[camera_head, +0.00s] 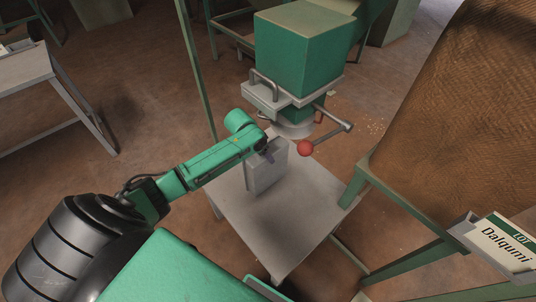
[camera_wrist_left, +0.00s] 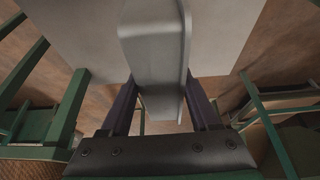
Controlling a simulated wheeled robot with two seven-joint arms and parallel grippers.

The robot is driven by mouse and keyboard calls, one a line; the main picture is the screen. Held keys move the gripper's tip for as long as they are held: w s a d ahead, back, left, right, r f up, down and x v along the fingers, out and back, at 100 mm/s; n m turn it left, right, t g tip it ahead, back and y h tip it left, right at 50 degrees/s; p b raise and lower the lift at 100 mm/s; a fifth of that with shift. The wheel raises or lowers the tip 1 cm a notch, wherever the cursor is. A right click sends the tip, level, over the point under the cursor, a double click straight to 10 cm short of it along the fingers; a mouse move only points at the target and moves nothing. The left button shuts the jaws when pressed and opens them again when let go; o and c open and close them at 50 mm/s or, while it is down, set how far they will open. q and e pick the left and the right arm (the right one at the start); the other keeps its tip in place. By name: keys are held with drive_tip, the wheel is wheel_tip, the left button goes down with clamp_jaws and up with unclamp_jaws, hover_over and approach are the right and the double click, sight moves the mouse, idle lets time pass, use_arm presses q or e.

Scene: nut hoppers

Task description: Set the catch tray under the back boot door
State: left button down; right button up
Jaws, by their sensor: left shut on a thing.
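The grey catch tray (camera_head: 265,174) is held by my left gripper (camera_head: 268,153), tipped up steeply on edge. In the left wrist view the tray (camera_wrist_left: 154,45) sits between the two fingers of the left gripper (camera_wrist_left: 160,100), which are shut on its wall. The tray is over the grey table (camera_head: 285,225), in front of the hopper's lower outlet; I cannot tell whether it touches the table top. The green hopper boot (camera_head: 303,50) has a grey door plate (camera_head: 268,97) with a handle, and a round grey spout (camera_head: 293,130) below. My right gripper is out of view.
A lever with a red ball (camera_head: 305,148) sticks out beside the spout, close to the tray. A large brown sack (camera_head: 455,95) on a green frame with a label holder (camera_head: 500,240) stands at right. The table's front part is clear. Another table (camera_head: 25,70) is far left.

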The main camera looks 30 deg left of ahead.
use_arm(q)
drive_tip(key=shift+w+d+f, duration=0.1)
drive_tip(key=shift+w+d, duration=0.2)
drive_tip(key=shift+w, duration=0.55)
drive_tip(key=shift+f, duration=0.6)
drive_tip(key=shift+c, duration=0.6)
unclamp_jaws()
drive_tip(key=shift+s+f, duration=0.1)
drive_tip(key=shift+f, duration=0.05)
